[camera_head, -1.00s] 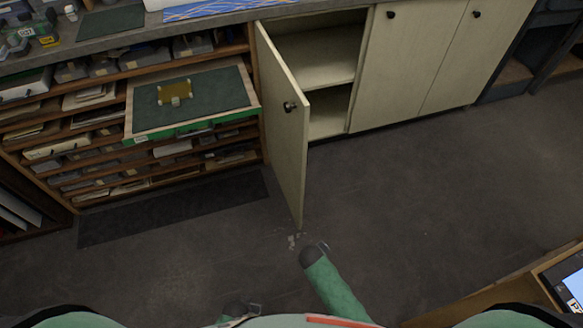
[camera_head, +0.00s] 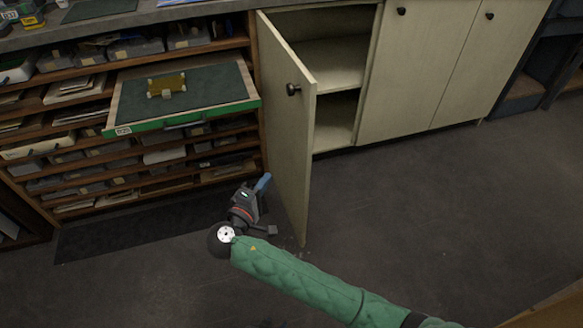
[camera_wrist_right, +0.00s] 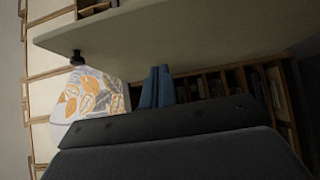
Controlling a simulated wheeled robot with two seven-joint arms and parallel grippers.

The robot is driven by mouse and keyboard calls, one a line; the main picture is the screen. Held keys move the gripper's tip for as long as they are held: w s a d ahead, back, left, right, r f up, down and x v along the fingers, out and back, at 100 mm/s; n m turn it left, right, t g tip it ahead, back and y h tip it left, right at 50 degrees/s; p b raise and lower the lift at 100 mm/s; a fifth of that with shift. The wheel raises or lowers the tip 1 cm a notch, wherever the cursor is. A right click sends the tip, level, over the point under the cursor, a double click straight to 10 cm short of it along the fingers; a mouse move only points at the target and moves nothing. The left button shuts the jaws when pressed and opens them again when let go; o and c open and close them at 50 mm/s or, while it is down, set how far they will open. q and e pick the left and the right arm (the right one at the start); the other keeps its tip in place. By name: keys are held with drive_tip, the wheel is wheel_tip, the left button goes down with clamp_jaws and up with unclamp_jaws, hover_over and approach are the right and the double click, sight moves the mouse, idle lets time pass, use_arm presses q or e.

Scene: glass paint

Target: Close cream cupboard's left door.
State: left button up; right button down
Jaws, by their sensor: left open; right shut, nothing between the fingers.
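The cream cupboard (camera_head: 405,75) stands at the back, and its left door (camera_head: 287,130) is swung well open towards me. The door's outer face, with a dark round knob (camera_head: 292,89), faces left. My right gripper (camera_head: 263,183) is shut and empty, low on the outer-face side of the door; I cannot tell whether it touches. In the right wrist view its blue fingertips (camera_wrist_right: 158,88) are together, below a cream panel (camera_wrist_right: 170,35) with a dark knob (camera_wrist_right: 77,57). My left gripper is not in view.
A green-fronted drawer (camera_head: 185,118) sticks out of the wooden shelf unit (camera_head: 130,158) left of the door. A dark mat (camera_head: 120,230) lies on the floor below. Open floor (camera_head: 430,200) lies right of the door. A white-and-orange patterned thing (camera_wrist_right: 95,95) shows in the wrist view.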

approach(300, 146)
drive_tip(key=w+a, duration=0.2)
drive_tip(key=w, duration=0.2)
drive_tip(key=shift+w+d+f+p, duration=0.1)
drive_tip(key=shift+w+d+p, duration=0.15)
drive_tip(key=shift+d, duration=0.45)
drive_tip(key=shift+w+d+p, duration=0.1)
drive_tip(key=shift+w+d, duration=0.2)
drive_tip(key=shift+d, duration=0.45)
drive_tip(key=shift+w+d+p, duration=0.2)
drive_tip(key=shift+w+d, duration=0.1)
drive_tip(key=shift+d, duration=0.4)
